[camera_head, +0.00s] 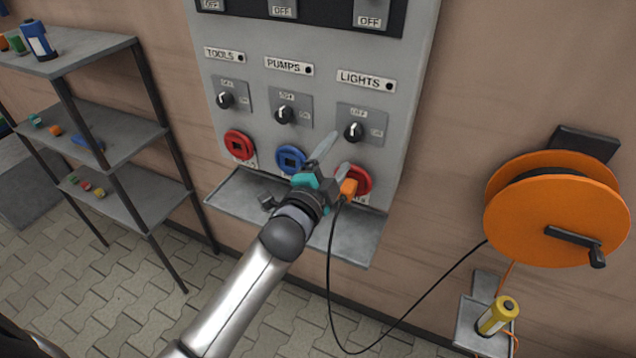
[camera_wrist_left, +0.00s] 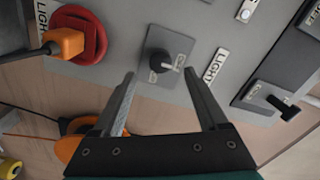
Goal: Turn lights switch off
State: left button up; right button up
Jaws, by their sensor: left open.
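The lights switch (camera_head: 353,131) is a black rotary knob with a pale mark on a grey plate under the LIGHTS label (camera_head: 365,80). OFF is printed above the knob and ON to its right. In the left wrist view the knob (camera_wrist_left: 160,62) shows just beyond the fingertips, its pale mark towards the label (camera_wrist_left: 221,64); its exact setting is hard to read. My left gripper (camera_head: 335,158) is open and empty, below and left of the knob in the head view. It appears apart from the knob. My right gripper is not in view.
A red socket (camera_head: 363,178) with an orange plug (camera_head: 348,188) and black cable sits below the switch, close to my gripper. The pumps knob (camera_head: 285,114), blue socket (camera_head: 291,159) and tools knob (camera_head: 225,100) are left. A shelf ledge (camera_head: 235,197) juts below; an orange reel (camera_head: 556,210) hangs right.

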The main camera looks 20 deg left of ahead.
pick_arm(q)
jog(key=s, duration=0.8)
jog(key=shift+s+b, duration=0.3)
jog(key=shift+s, duration=0.05)
jog(key=shift+a, duration=0.1)
